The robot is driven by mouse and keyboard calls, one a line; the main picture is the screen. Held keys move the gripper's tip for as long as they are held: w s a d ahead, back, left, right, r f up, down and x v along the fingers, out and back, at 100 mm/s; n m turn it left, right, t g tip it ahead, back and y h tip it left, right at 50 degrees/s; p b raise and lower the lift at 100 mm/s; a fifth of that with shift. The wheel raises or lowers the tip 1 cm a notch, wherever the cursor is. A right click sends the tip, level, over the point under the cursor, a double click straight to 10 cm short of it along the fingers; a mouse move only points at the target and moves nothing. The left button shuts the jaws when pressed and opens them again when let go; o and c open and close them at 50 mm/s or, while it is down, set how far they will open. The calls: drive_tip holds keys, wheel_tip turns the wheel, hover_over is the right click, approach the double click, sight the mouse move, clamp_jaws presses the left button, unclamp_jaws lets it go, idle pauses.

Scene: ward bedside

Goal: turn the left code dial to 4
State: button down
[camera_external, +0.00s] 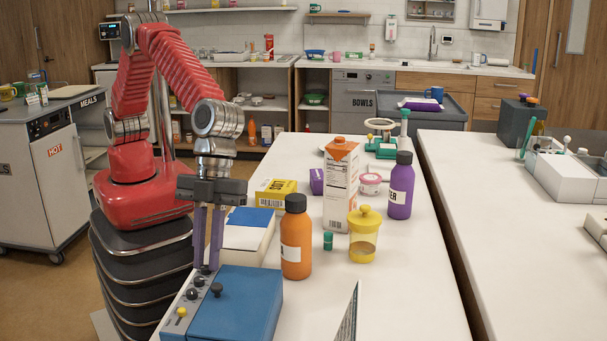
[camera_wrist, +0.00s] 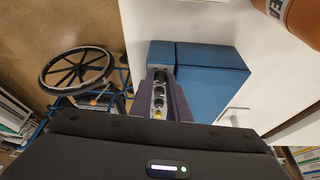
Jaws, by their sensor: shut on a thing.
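A blue box (camera_external: 238,305) stands at the near left end of the white table, with a grey control panel along its left side. The panel carries a row of dark dials (camera_external: 191,293) and a yellow knob (camera_external: 181,312). My gripper (camera_external: 205,266) points straight down at the far end of the row, shut on the farthest dial (camera_external: 205,269). The fingers hide much of this dial, and its number cannot be read. The wrist view shows the fingertips (camera_wrist: 161,76) at the panel, with more dials (camera_wrist: 158,102) between the fingers.
An orange bottle (camera_external: 296,240) stands close behind the blue box, right of my gripper. A blue-and-white box (camera_external: 247,236) lies just beyond the fingers. A yellow jar (camera_external: 364,238) and carton (camera_external: 341,187) stand farther right. The wrist view shows a wheelchair wheel (camera_wrist: 78,68) below.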

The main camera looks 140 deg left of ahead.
idle(0.3)
drive_tip(key=shift+a, duration=0.1)
drive_tip(key=c, duration=2)
unclamp_jaws()
drive_tip(key=shift+s+d+n+t+y, duration=0.1)
drive_tip(key=shift+n+t+y, duration=0.15)
drive_tip(key=shift+n, duration=0.7)
drive_tip(key=shift+s+d+n+t+y, duration=0.1)
drive_tip(key=shift+n+t+y, duration=0.15)
drive_tip(key=shift+n, duration=0.7)
drive_tip(key=shift+d+n+t+y, duration=0.15)
drive_tip(key=shift+n+y, duration=0.25)
drive_tip(key=shift+n, duration=0.7)
drive_tip(key=shift+d+n+t+y, duration=0.15)
drive_tip(key=shift+n+y, duration=0.25)
drive_tip(key=shift+n, duration=0.7)
